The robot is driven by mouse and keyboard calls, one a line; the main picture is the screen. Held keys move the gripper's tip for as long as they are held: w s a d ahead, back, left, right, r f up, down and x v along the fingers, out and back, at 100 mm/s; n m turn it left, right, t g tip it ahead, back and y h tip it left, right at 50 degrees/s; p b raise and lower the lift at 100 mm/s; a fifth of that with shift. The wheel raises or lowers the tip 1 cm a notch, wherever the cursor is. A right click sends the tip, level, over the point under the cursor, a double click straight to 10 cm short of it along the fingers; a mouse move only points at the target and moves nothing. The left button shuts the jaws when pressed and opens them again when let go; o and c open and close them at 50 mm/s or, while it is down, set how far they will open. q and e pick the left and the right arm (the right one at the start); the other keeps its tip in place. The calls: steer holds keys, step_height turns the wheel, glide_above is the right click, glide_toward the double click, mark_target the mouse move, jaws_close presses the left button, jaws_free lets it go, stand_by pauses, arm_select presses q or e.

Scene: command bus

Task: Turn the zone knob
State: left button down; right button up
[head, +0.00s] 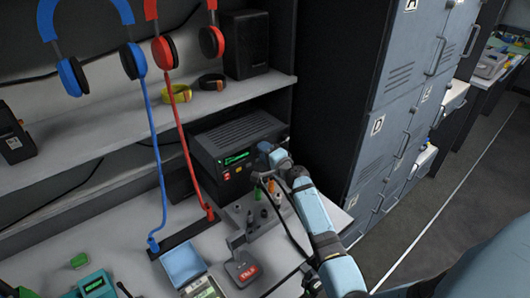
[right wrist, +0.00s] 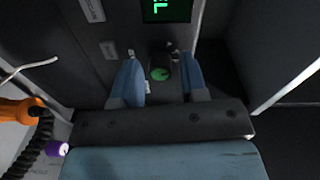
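The radio-like unit (head: 236,137) is a dark box with a green display, standing on the desk under the shelf. In the right wrist view its front panel shows a dark round knob (right wrist: 160,72) with a green face, close to a green-lit display (right wrist: 167,9). My right gripper (head: 267,149) is at the right part of the unit's front and hides the knob in the head view. In the right wrist view the gripper (right wrist: 162,75) is open, with a blue finger on each side of the knob and gaps visible. My left gripper is not in view.
A grey holder (head: 262,219) with orange and green-tipped items stands below my right arm. A grey device with a red TALK label (head: 246,271) lies nearby. Red (head: 180,140) and blue (head: 150,140) headset stands rise at left. Grey lockers (head: 385,130) stand right.

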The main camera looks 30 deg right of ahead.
steer(key=shift+o, duration=0.5)
steer(key=s+b, duration=0.1)
steer(key=s, duration=1.2)
steer(key=shift+s+d+r, duration=0.2)
steer(key=shift+s+d, duration=0.1)
steer(key=shift+s, duration=0.1)
steer(key=s+a+f+n+g+p, duration=0.1)
steer(key=s+a+f+n+g, duration=0.1)
steer(key=s+a+f+n, duration=0.2)
steer(key=s+a+f+n+g+y+p, duration=0.1)
steer(key=s+a+f+n, duration=0.3)
steer(key=s+a+n, duration=0.4)
steer(key=s+a+f+n+g+y+p, duration=0.1)
steer(key=s+a+f+n+g, duration=0.2)
steer(key=s+a, duration=0.9)
step_height(320, 180, down, 2)
steer(key=n, duration=0.3)
steer(key=shift+s+a+n+g, duration=0.15)
steer(key=shift+a+n+g, duration=0.05)
steer(key=shift+n+g, duration=0.1)
